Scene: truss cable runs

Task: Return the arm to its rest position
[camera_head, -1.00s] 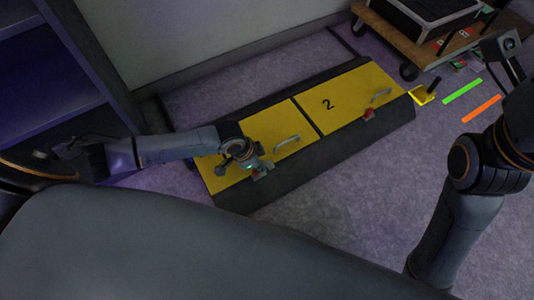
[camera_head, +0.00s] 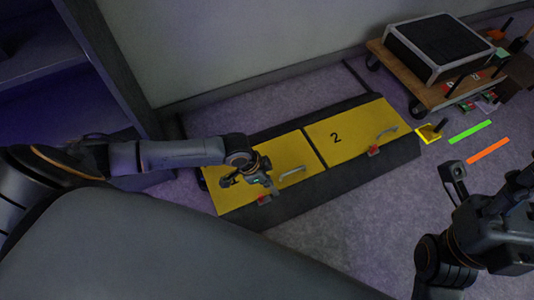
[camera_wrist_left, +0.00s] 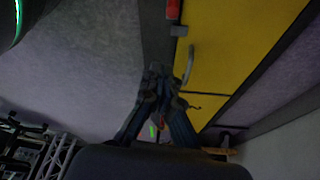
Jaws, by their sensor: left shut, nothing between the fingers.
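My left arm reaches in from the left in the head view. Its gripper (camera_head: 268,184) is over the near yellow panel, close to that panel's red latch (camera_head: 264,199) and left of its grey handle (camera_head: 292,171). In the left wrist view the gripper's fingers (camera_wrist_left: 158,76) are together with nothing between them, in front of the dark border and yellow panel (camera_wrist_left: 218,60). Whether they touch the panel is unclear.
The yellow panel marked 2 (camera_head: 355,132) has a handle and red latch. A wheeled wooden cart (camera_head: 408,82) carries a black case (camera_head: 437,45). A yellow piece (camera_head: 429,133) and green (camera_head: 470,131) and orange strips (camera_head: 488,150) lie on the floor. Purple carpet surrounds the panels.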

